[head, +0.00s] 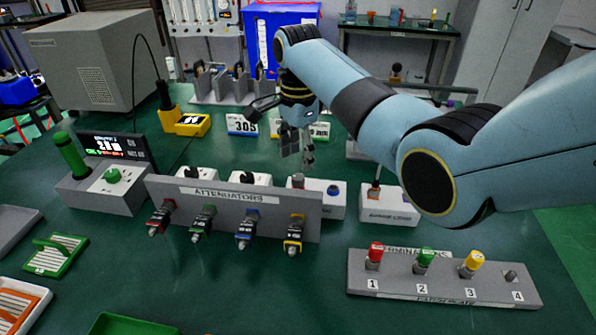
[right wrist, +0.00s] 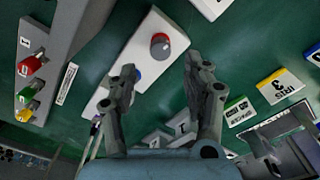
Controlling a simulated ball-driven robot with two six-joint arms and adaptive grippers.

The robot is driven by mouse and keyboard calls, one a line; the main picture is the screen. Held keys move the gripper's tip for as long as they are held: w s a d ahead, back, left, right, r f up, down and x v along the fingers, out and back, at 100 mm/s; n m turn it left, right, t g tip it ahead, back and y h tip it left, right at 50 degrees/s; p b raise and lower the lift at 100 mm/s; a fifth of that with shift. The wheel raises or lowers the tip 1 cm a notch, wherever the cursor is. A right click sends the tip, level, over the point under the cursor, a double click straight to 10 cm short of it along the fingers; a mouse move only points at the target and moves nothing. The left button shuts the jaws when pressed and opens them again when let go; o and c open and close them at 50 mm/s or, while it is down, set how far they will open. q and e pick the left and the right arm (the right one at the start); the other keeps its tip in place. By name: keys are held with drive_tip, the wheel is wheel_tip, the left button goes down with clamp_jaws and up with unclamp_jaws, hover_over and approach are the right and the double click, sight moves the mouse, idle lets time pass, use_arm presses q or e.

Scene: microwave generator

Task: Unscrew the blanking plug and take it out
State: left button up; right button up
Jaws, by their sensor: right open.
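I cannot tell for certain which part is the blanking plug. A likely candidate is a short grey cylinder with a red top (right wrist: 160,45) on a white-topped box (right wrist: 113,92) in the right wrist view. A blue button (right wrist: 137,75) is on the same box. My right gripper (head: 297,166) hangs above the bench near the boxes behind the attenuator panel, fingers pointing down. In the right wrist view its two fingers (right wrist: 160,75) are apart, with nothing held between them; the cylinder appears beyond the fingertips. My left gripper is not in view.
The attenuator panel (head: 265,222) carries several coloured connectors in front. A terminator plate (head: 440,292) with red, green and yellow caps stands at front right. A meter box (head: 112,190) with a green knob is at left. Number cards (head: 242,125) stand behind. Bench between panel and plate is clear.

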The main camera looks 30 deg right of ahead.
sight(298, 177)
wheel_tip(298, 177, down, 6)
drive_tip(key=shift+f+b, duration=0.1)
drive_tip(key=shift+b, duration=0.25)
clamp_jaws()
